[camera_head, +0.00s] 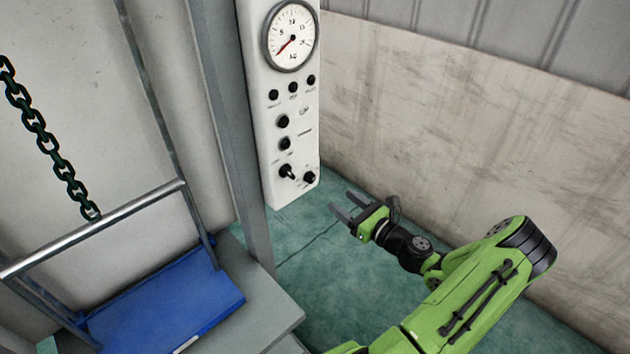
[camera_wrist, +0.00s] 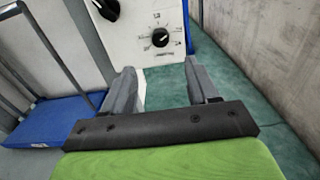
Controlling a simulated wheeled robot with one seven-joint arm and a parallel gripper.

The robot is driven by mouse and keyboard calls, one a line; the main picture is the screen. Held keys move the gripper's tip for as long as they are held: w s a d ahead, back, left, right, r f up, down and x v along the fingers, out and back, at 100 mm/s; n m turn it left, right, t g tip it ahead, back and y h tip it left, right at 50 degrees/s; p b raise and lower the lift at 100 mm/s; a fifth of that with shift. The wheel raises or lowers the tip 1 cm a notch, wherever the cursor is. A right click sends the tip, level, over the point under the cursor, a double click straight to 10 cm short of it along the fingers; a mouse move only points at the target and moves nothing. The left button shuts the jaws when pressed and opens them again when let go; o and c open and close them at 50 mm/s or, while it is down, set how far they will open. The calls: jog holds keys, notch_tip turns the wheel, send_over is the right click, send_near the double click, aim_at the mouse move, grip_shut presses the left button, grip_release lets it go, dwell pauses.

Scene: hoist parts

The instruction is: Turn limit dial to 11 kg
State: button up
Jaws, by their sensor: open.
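A white control panel (camera_head: 290,150) stands upright on a grey post and carries several black knobs. A small round black dial (camera_wrist: 160,37) with a white pointer line and printed marks around it shows in the wrist view. It seems to be the lower right knob (camera_head: 309,177) in the head view. The numbers are too small to read, and I cannot tell which label belongs to it. My gripper (camera_head: 342,204) is open and empty, below and right of the panel's lower end. In the wrist view, my gripper (camera_wrist: 160,68) has the dial ahead, between and beyond its fingertips.
A black lever-like knob (camera_head: 286,170) sits just left of the dial. A round gauge (camera_head: 291,36) with a red needle is at the panel's top. Green floor is open right of the post.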

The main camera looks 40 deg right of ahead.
aim_at(313, 180)
jog(key=w, duration=1.1)
jog(key=shift+w+a+f, duration=0.1)
jog(key=c, duration=1)
jog(key=shift+c, duration=0.2)
